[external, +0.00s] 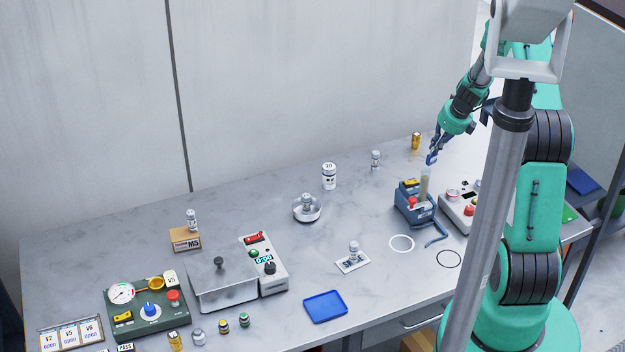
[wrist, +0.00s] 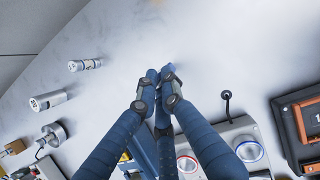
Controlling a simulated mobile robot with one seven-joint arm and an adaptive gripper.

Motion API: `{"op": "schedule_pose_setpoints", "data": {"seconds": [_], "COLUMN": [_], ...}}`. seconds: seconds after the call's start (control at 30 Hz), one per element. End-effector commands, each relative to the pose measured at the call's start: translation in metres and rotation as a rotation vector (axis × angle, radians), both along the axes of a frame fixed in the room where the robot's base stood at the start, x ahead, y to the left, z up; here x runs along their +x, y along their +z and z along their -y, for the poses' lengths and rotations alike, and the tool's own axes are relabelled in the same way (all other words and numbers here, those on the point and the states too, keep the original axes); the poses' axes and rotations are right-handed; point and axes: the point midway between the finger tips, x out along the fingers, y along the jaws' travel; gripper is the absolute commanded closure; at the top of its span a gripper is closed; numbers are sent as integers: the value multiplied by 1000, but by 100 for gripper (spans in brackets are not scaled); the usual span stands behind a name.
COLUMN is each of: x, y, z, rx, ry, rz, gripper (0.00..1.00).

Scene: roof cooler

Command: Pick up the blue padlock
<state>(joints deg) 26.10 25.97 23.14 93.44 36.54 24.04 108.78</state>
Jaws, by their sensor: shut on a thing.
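My gripper (external: 434,151) is in the air above the blue device with the upright tube, at the right of the bench in the external view. A small bright blue piece at its fingertips looks to be the blue padlock (external: 431,160). Its shape is too small to make out. In the wrist view the blue fingers of my gripper (wrist: 159,84) are drawn together at their tips, and they hide most of what they hold. I cannot tell the padlock from the fingers there. The bench surface shows behind the tips.
The blue device (external: 415,206) and a grey control box (external: 459,207) stand below my gripper. A gold canister (external: 415,141) and a white vial (external: 375,160) are near the back edge. A blue tray (external: 325,306) lies at the front, with bare bench around it.

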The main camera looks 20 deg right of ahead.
Motion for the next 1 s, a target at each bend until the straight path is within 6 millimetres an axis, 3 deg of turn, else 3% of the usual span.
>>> {"op": "schedule_pose_setpoints", "data": {"seconds": [0.2, 0.5, 1.0], "x": [-38, -76, -92], "y": [5, 9, 9], "z": [-14, -28, -34], "rx": [0, -1, 0], "ry": [-1, -2, -1], "rz": [1, 1, 1], "gripper": [100, 100, 100]}}
